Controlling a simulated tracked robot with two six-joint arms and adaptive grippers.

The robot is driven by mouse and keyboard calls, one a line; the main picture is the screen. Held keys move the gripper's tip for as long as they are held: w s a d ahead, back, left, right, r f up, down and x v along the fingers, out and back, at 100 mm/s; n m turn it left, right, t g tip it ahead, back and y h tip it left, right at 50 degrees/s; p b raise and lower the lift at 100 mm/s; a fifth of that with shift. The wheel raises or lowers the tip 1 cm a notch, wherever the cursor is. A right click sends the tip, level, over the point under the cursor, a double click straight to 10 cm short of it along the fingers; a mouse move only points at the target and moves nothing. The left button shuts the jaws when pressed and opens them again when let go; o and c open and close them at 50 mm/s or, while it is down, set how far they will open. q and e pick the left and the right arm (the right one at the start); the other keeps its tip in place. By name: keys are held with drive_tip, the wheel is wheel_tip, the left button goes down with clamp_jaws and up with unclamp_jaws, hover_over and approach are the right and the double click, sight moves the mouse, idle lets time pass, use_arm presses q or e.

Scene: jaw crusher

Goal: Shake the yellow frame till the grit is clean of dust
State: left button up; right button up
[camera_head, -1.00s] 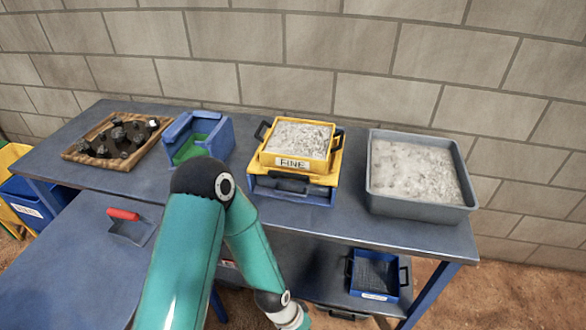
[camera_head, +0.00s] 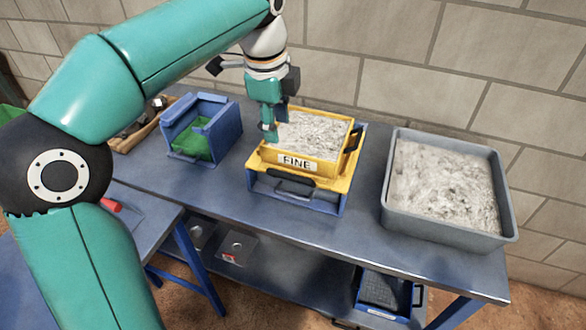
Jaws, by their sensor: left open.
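The yellow frame (camera_head: 318,167), labelled FINE, sits upright on a blue and yellow base (camera_head: 296,192) on the bench. Pale grey grit (camera_head: 315,134) fills it. Its right black handle (camera_head: 352,138) shows; its left handle is hidden behind my gripper. My left gripper (camera_head: 270,133) points down at the frame's left side, its fingers open around the place of the left handle. I cannot tell whether they touch it. My right gripper is not in view.
A grey tub (camera_head: 447,190) of pale grit stands at the right. A blue box with a green inside (camera_head: 203,128) stands at the left, near a wooden tray (camera_head: 140,132) of dark rocks, partly hidden by my arm. A blue sieve (camera_head: 384,292) lies on the low shelf. A brick wall closes the back.

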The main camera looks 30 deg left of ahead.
sight(289, 174)
use_arm(q)
drive_tip(key=w+f, duration=0.1)
drive_tip(key=f, duration=0.4)
drive_tip(key=w+f+b, duration=0.1)
drive_tip(key=f, duration=0.4)
drive_tip(key=w+f+b, duration=0.1)
drive_tip(key=f, duration=0.5)
drive_tip(key=shift+w, duration=0.3)
drive_tip(key=shift+r, duration=0.1)
clamp_jaws()
